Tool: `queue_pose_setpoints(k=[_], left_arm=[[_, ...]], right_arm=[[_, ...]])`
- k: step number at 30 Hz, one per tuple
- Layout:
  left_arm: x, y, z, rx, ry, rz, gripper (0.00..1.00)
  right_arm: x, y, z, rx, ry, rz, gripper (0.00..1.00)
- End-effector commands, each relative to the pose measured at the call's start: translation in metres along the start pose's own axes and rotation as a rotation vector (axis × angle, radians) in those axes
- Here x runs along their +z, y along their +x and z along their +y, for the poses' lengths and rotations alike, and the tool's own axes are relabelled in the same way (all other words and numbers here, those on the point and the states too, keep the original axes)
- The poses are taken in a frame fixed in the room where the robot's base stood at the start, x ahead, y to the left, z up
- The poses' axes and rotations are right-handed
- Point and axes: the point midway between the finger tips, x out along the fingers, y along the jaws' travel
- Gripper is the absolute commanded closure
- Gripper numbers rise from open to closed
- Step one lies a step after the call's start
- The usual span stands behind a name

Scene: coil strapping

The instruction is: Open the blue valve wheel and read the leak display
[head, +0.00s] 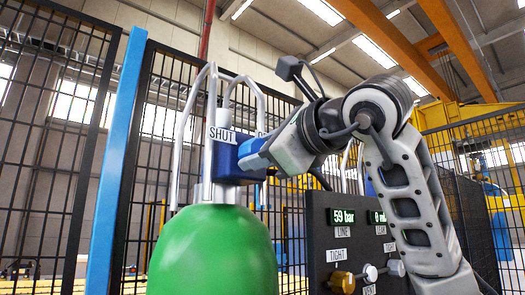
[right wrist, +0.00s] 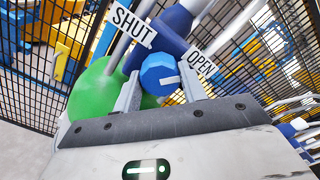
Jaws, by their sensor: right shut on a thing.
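The blue valve wheel (right wrist: 158,70) sits between the two fingers of my right gripper (right wrist: 162,92), which is shut on it. The wheel's white mark points right, towards the OPEN label (right wrist: 202,66) side; the SHUT label (right wrist: 132,26) is at upper left. In the head view my right gripper (head: 262,158) reaches the blue valve body (head: 228,166) above the green cylinder (head: 213,255). The leak display (head: 377,217) shows a green 0, its unit partly cut off by my right arm. My left gripper is out of view.
The dark panel (head: 318,245) also has a LINE display (head: 343,217) reading 59 bar. Below are a brass knob (head: 343,282) and paler knobs, with TIGHT and VENT labels. Silver guard bars (head: 210,120) surround the valve. Black mesh fencing and a blue post (head: 115,165) stand behind.

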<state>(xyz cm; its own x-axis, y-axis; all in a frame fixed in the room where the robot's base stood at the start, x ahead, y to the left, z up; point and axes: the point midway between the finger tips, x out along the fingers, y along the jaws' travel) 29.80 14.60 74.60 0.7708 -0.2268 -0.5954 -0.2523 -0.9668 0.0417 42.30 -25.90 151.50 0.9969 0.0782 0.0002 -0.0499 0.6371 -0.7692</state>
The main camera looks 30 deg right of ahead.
Motion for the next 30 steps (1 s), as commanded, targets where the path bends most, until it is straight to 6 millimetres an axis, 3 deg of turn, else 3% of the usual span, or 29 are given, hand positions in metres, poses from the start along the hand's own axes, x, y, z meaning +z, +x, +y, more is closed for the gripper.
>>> queue_pose_setpoints(k=[12, 13, 15, 25, 30], left_arm=[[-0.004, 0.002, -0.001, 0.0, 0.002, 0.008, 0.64], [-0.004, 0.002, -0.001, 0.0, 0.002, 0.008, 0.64], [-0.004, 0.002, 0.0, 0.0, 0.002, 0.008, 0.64], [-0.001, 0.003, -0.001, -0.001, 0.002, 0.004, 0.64], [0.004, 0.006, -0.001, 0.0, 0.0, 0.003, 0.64]], right_arm=[[0.0, 0.0, 0.001, 0.004, 0.005, 0.001, 0.81], [0.0, 0.0, 0.001, 0.004, 0.005, 0.001, 0.5], [0.0, 0.0, 0.001, 0.003, 0.005, 0.001, 0.37], [0.0, -0.003, 0.0, 0.0, 0.005, -0.001, 0.37], [-0.001, -0.026, 0.0, -0.004, 0.005, -0.004, 0.37]])
